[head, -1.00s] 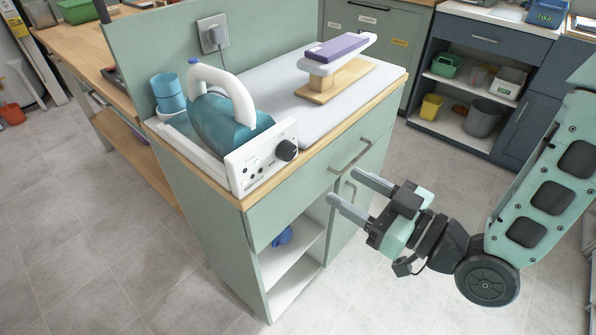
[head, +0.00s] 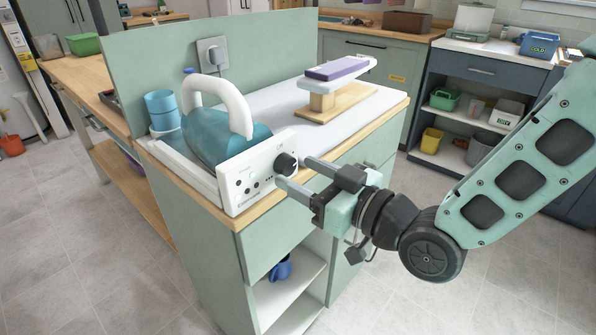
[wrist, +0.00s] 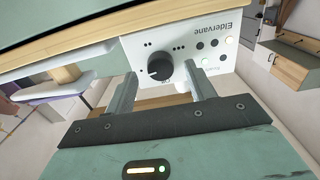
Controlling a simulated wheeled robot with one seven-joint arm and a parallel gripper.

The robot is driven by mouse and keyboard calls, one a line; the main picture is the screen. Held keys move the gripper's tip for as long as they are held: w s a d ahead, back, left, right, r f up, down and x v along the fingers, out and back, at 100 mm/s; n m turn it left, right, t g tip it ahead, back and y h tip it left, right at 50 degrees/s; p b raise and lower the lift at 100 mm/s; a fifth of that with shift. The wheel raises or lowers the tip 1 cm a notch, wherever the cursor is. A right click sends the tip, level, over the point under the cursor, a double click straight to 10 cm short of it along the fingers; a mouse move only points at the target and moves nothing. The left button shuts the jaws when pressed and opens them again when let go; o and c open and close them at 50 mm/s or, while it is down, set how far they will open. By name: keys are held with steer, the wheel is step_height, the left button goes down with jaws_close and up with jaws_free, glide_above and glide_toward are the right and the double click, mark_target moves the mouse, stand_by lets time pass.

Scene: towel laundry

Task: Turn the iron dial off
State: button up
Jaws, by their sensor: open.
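The iron station has a white front panel (head: 246,183) with a black round dial (head: 286,163) at its right end. The teal iron (head: 215,137) with a white handle rests on top of it. My gripper (head: 294,172) is open, its two fingers pointing at the dial from the front. In the wrist view, the dial (wrist: 160,70) shows beyond the fingertips, between the two fingers (wrist: 164,84), with no visible contact. A white pointer mark shows on the dial's face. The panel (wrist: 195,50) appears upside down there, with lit and dark small indicators.
The station stands on a green cabinet with a wooden-edged top (head: 385,118). A small ironing board with a folded purple towel (head: 338,67) stands behind, right of the dial. A blue cup (head: 162,108) is at the left. A socket panel (head: 214,54) backs the counter.

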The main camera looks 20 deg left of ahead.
steer(key=shift+x, duration=0.85)
steer(key=c, duration=1)
